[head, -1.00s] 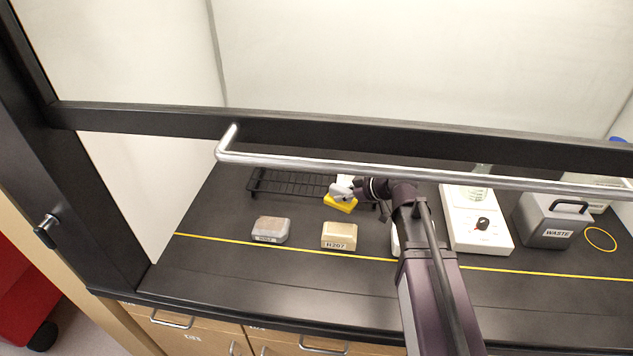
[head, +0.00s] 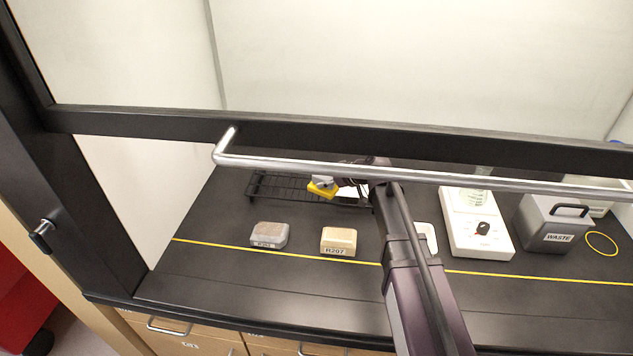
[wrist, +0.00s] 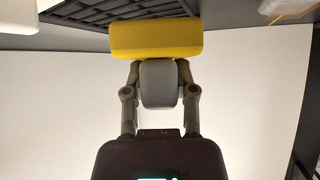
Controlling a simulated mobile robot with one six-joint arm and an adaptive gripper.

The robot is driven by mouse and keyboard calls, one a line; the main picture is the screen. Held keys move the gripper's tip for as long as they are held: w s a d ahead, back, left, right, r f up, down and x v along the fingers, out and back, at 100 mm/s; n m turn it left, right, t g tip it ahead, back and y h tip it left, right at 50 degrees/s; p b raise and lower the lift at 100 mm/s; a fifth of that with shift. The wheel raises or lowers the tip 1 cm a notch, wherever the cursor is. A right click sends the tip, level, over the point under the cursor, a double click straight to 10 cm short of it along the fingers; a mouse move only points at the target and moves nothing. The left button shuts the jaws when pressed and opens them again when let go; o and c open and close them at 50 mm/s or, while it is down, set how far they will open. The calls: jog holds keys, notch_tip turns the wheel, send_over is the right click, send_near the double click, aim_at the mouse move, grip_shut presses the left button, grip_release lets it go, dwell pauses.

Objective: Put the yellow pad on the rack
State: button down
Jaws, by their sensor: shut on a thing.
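The yellow pad (head: 322,190) is held in my gripper (head: 324,181), over or just in front of the black wire rack (head: 275,186). In the wrist view the yellow pad (wrist: 156,38) lies across the ends of my shut fingers (wrist: 160,84), and part of the rack (wrist: 90,12) shows past it. The head view does not show clearly whether the pad touches the rack. The sash handle and my arm hide part of the gripper and the rack's right side.
A grey block (head: 269,235) and a tan block (head: 338,241) labelled R207 sit in front of the rack. A white hotplate (head: 478,235) with a beaker and a grey waste box (head: 553,222) stand to the right. The silver sash handle (head: 400,173) crosses above the bench.

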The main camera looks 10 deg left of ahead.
aim_at(315, 180)
jog(key=w+a, duration=0.3)
jog(key=w, duration=0.1)
jog(key=shift+a+f, duration=0.15)
jog(key=shift+f, duration=0.1)
jog(key=shift+w+a, duration=0.3)
jog(key=shift+w, duration=0.1)
jog(key=shift+w+a+f+b, duration=0.15)
jog(key=shift+f+b, duration=0.2)
jog(key=shift+b, duration=0.2)
jog(key=shift+f+b, duration=1.45)
jog(key=shift+b, duration=0.05)
jog(key=shift+f, duration=0.15)
jog(key=shift+c, duration=2.1)
grip_release()
jog(key=shift+r, duration=0.2)
